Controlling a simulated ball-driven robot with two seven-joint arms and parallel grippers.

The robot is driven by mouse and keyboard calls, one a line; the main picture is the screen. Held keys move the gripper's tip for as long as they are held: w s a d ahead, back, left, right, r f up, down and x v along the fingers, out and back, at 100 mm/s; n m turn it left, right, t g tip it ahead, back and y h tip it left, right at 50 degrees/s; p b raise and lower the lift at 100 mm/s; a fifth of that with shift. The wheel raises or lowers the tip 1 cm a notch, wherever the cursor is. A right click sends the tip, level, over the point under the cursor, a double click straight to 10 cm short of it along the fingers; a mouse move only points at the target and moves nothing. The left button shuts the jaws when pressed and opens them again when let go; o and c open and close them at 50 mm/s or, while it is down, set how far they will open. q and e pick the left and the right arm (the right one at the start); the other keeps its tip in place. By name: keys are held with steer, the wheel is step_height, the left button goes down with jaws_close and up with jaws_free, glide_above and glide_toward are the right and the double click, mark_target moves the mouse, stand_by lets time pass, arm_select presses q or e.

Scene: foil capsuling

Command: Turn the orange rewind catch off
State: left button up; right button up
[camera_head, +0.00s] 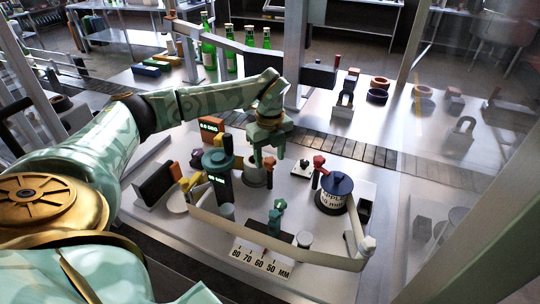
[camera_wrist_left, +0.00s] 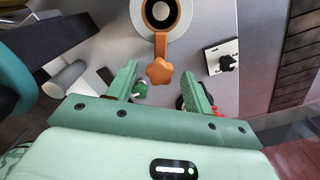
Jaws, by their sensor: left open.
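I cannot tell whether the fingertips reach down to the knob's height. My right gripper is not in view.
A teal post with a display (camera_head: 218,180) stands left of the gripper. A red-knobbed lever (camera_head: 319,162) and a dark-topped labelled spool (camera_head: 337,198) stand right. A black knob (camera_wrist_left: 228,62) sits on a white plate. A pale band (camera_head: 235,227) runs along the front. Green bottles (camera_head: 230,60) stand behind.

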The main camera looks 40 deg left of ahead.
arm_select(q)
steer(key=c, duration=1)
steer(key=shift+o, duration=0.2)
